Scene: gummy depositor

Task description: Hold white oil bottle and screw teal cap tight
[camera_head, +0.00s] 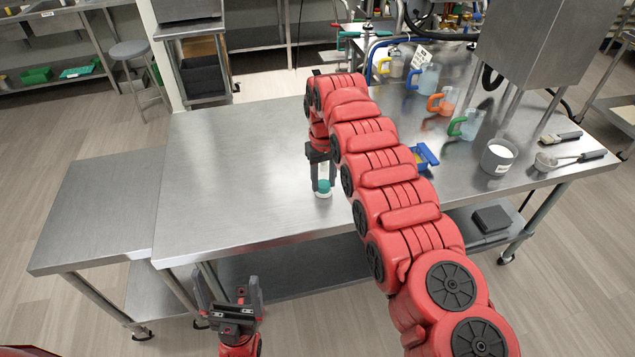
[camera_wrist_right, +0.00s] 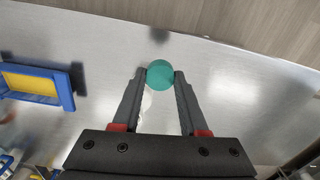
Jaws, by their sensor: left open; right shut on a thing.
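The teal cap (camera_head: 323,186) shows near the front edge of the steel table, below my right gripper (camera_head: 321,160). In the right wrist view the round teal cap (camera_wrist_right: 160,74) sits between the tips of my right gripper (camera_wrist_right: 160,78), which is shut on it. A small white part, seemingly the white oil bottle (camera_wrist_right: 147,102), shows between the fingers beside the cap and is mostly hidden. I cannot tell how tightly cap and bottle are joined. My left gripper (camera_head: 227,282) is open and empty, in front of the table and apart from the bottle.
A blue and yellow object (camera_head: 424,157) lies right of my right gripper, partly behind my right arm. Several jugs with coloured handles, a white-filled container (camera_head: 498,157) and a scoop (camera_head: 560,160) stand farther right. The table's left half (camera_head: 230,170) is clear.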

